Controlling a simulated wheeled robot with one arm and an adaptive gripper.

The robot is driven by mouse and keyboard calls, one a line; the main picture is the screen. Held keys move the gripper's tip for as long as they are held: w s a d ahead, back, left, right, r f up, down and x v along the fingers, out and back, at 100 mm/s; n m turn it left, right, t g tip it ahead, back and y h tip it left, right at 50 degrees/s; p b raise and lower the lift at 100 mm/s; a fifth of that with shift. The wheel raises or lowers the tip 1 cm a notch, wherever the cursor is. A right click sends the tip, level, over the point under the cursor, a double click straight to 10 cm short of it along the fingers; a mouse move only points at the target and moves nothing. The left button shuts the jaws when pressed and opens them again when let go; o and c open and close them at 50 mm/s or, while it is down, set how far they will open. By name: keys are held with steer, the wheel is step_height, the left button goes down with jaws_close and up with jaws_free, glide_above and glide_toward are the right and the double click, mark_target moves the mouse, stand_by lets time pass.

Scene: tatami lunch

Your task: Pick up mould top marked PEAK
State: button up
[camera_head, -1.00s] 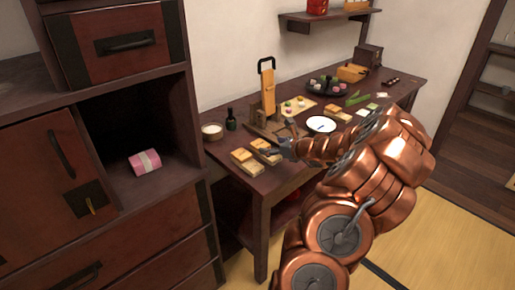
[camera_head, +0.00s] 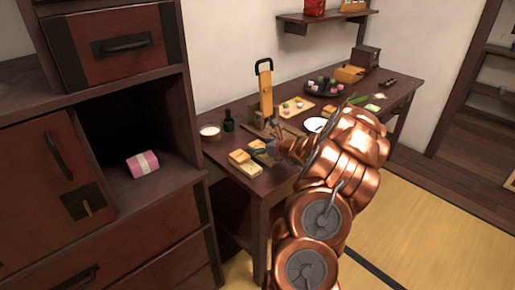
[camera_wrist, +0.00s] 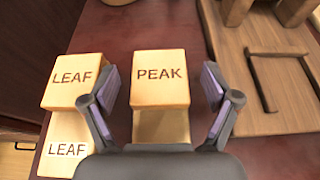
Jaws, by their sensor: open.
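The mould top marked PEAK (camera_wrist: 160,78) is a pale wooden block with dark letters, in the middle of the wrist view. It rests on or just above a lower pale block (camera_wrist: 161,127), whose near part shows below it. My gripper (camera_wrist: 160,95) is open, with one finger on each side of the PEAK top. I cannot tell whether the fingers touch it. In the head view my gripper (camera_head: 268,151) is over the front left of the table, and it largely hides the PEAK mould.
A second mould top marked LEAF (camera_wrist: 75,80) stands close left of my left finger, over a lower block also marked LEAF (camera_wrist: 66,148). A wooden board (camera_wrist: 265,75) with a raised frame lies to the right.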

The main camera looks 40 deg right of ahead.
steer(key=c, duration=1.1)
steer(key=shift+c, duration=0.2)
